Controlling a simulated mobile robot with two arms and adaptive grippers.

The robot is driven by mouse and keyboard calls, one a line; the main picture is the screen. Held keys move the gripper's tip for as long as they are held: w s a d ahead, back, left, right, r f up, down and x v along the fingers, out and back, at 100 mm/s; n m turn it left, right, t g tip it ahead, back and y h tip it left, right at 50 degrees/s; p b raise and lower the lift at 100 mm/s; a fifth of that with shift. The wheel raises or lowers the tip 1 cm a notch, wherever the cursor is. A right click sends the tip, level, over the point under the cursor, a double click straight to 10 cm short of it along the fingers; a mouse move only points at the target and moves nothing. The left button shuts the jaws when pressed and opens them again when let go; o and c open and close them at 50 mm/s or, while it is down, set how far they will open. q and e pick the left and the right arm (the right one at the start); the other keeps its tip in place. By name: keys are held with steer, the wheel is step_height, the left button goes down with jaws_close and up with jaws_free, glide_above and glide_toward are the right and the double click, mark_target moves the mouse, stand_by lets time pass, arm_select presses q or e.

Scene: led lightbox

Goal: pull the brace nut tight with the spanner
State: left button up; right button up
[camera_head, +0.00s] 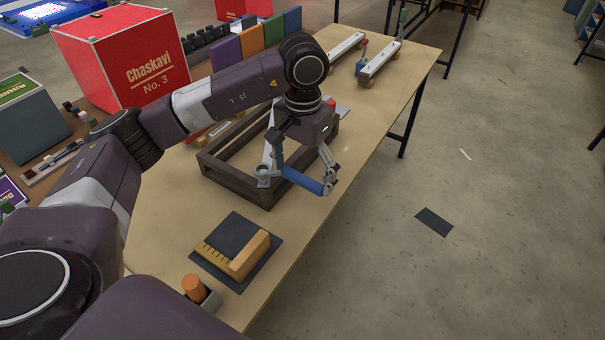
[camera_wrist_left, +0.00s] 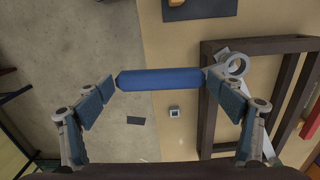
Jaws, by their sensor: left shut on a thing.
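The spanner has a blue handle (camera_head: 303,181) and a grey ring end (camera_head: 264,176). My left gripper (camera_head: 304,176) is shut on the handle, with one finger at each end of it. The left wrist view shows the handle (camera_wrist_left: 160,79) between the fingertips and the ring (camera_wrist_left: 236,65) to its right. The ring lies over the front corner area of a dark wooden frame (camera_head: 232,183). A pale metal strip (camera_head: 268,143) runs across the frame. I cannot make out the brace nut, or whether the ring is around it. My right gripper is not in view.
A black mat (camera_head: 256,277) with a yellow block (camera_head: 249,255) lies in front of the frame, near an orange peg (camera_head: 193,287). A red box (camera_head: 123,58) stands behind my arm. Light rails (camera_head: 380,61) lie at the far end. The table's right edge is close to my gripper.

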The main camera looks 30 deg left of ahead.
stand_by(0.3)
arm_select(q)
steer(key=shift+f, duration=0.2)
steer(key=shift+f+b, duration=1)
steer(key=shift+b, duration=0.2)
steer(key=s+m+b, duration=0.2)
steer(key=shift+s+a+b, duration=0.25)
steer(key=shift+a+b, duration=0.1)
steer(key=shift+a, duration=0.05)
steer(key=shift+r, duration=0.1)
